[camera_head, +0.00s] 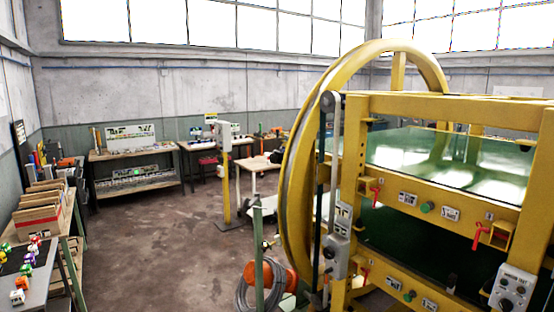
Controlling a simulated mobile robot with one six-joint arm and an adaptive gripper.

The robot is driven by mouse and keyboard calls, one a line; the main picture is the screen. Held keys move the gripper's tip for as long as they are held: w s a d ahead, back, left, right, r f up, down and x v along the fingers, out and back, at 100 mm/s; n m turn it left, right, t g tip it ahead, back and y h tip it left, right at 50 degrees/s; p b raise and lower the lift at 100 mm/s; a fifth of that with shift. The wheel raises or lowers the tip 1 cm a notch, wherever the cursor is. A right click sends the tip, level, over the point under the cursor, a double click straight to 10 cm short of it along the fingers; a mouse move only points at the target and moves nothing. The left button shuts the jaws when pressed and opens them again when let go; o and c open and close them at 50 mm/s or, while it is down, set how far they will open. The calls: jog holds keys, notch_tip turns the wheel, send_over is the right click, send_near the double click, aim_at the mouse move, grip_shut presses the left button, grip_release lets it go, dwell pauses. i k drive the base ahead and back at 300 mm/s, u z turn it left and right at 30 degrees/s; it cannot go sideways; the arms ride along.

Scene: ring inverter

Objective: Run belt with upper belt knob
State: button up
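The large yellow ring inverter (433,188) fills the right side. Its upper belt (410,150) is a flat green surface inside the frame. A green knob (427,207) sits on the upper front beam between two small white label plates. Red handles (376,190) and (479,233) hang on the same beam. A second green knob (408,296) is on the lower beam. Which part is named the upper belt knob I cannot tell for sure, as labels are too small to read. My gripper is not in view.
A grey control box (512,290) with knobs is at lower right, and another (337,252) is on the left post. An orange reel (264,274) with cable stands by a green post (257,240). Workbenches line the back and left. The middle floor (165,245) is clear.

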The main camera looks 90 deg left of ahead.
aim_at(272, 157)
jog(key=u, duration=2.25)
jog(key=i, duration=1)
jog(key=u, duration=0.15)
